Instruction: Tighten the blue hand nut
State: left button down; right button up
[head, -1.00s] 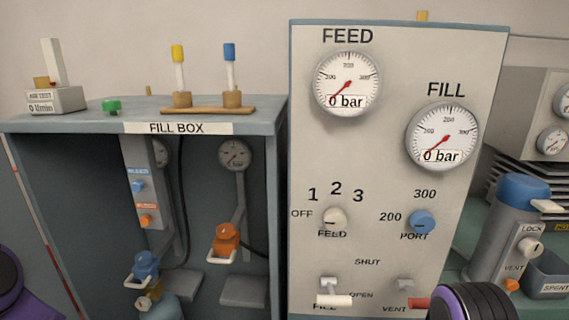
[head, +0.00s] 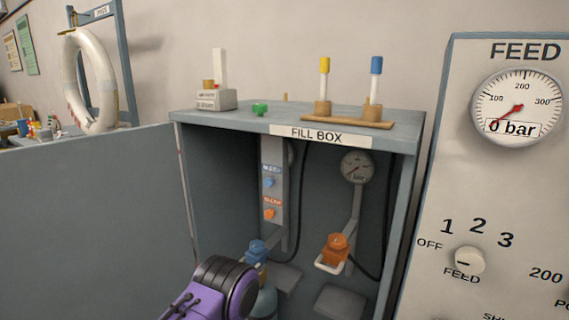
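The blue hand nut (head: 256,250) appears to be the blue fitting low in the left part of the fill box, above a blue-grey cylinder (head: 264,302). My purple and black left arm (head: 225,290) comes in at the bottom, in front of the cylinder and just below the nut in the picture. It covers part of the cylinder. I cannot see the fingers of my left gripper. My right arm and gripper are out of the picture. I cannot tell how tight the nut is.
Small blue (head: 269,183) and orange (head: 269,213) knobs sit on the grey post. The open door (head: 90,220) stands left. The FEED panel (head: 500,190) stands right.

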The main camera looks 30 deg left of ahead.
aim_at(257, 247)
jog(key=z, duration=1)
jog(key=k, duration=1.4)
jog(key=u, duration=1.3)
jog(key=i, duration=1)
jog(key=u, duration=0.05)
